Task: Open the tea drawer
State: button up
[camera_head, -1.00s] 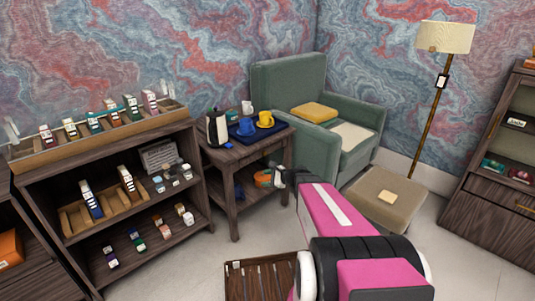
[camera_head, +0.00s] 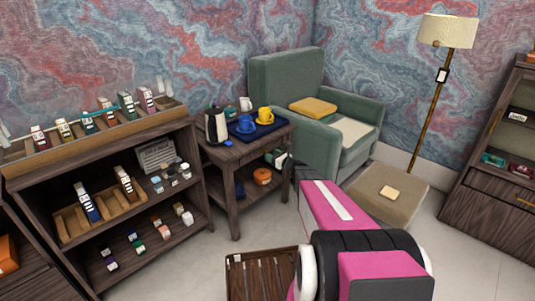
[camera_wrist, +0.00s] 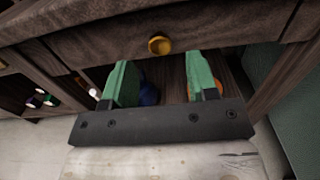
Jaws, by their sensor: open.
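A small dark wood side table (camera_head: 234,194) stands between the shelf unit and the green armchair. In the wrist view, its wooden drawer front (camera_wrist: 230,25) spans the top of the picture, and the drawer looks shut. A round brass knob (camera_wrist: 160,45) sits on it. My gripper (camera_wrist: 159,62) is open, with two green fingers pointing at the drawer front. The knob shows between and just beyond the fingertips. I see no finger touching it. In the head view, my pink arm hides most of the gripper, and I cannot make out the knob.
A kettle (camera_head: 216,126), a blue tray (camera_head: 240,134) and a yellow cup (camera_head: 265,116) stand on the table. An orange pot (camera_head: 262,176) sits on its lower shelf. The armchair (camera_head: 285,85) and a footstool (camera_head: 380,211) are close on the right.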

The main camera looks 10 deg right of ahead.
aim_at(266, 151)
jog(key=shift+x, duration=2)
grip_shut()
jog(key=v, duration=2.1)
grip_release()
jog(key=shift+r, duration=0.1)
jog(key=v, duration=1)
jog(key=shift+s+d, duration=0.15)
jog(key=shift+s, duration=0.2)
